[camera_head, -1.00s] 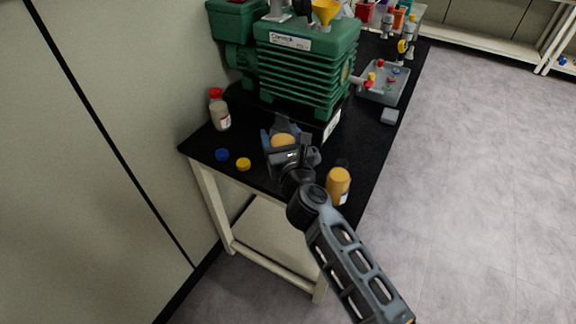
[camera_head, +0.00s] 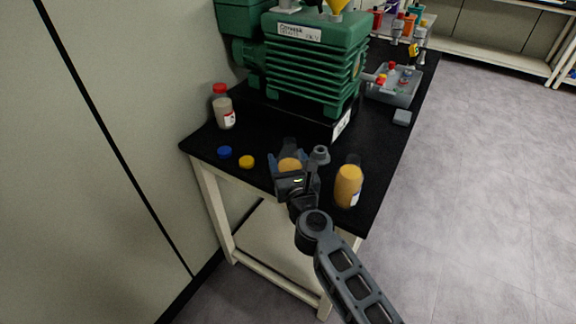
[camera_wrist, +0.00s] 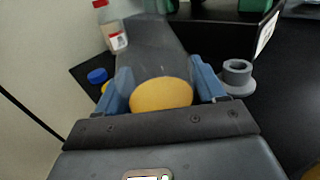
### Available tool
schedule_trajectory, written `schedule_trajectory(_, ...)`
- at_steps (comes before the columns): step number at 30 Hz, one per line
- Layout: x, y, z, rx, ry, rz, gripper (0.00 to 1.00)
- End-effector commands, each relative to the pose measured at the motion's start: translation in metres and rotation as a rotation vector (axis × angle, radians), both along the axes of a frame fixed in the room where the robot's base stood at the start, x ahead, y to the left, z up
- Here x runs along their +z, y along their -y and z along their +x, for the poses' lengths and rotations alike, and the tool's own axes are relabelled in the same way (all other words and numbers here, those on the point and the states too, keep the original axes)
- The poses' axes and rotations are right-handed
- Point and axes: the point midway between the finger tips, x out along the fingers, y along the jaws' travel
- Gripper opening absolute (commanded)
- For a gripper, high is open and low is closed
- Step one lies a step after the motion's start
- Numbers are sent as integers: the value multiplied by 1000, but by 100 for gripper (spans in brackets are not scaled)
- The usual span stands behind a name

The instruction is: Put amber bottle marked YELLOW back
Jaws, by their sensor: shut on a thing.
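My gripper (camera_head: 288,163) is shut on a bottle (camera_head: 290,145), clear grey in its upper part with an amber-yellow fill below. It is over the near part of the black bench. In the wrist view the held bottle (camera_wrist: 150,50) lies between the blue fingers, its yellow round part (camera_wrist: 160,95) towards me. I cannot read a mark on it, nor tell if it touches the bench. A second bottle with amber-yellow contents (camera_head: 348,186) stands to the right near the bench's front edge; its label is mostly turned away.
A blue cap (camera_head: 225,152) and a yellow cap (camera_head: 247,162) lie left of my gripper. A red-capped bottle (camera_head: 223,108) stands farther left. A grey ring-topped piece (camera_head: 320,156) is close to my gripper's right. The green pump (camera_head: 313,62) blocks the back; a grey tray (camera_head: 393,88) is beyond.

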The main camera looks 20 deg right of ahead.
Motion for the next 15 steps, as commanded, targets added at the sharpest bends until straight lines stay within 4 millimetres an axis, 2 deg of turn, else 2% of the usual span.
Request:
schedule_trajectory(9,-2,0,0,-1,2,0,27)
schedule_trajectory(10,-2,0,0,-1,1,0,70)
schedule_trajectory(15,-1,0,0,-1,1,0,86)
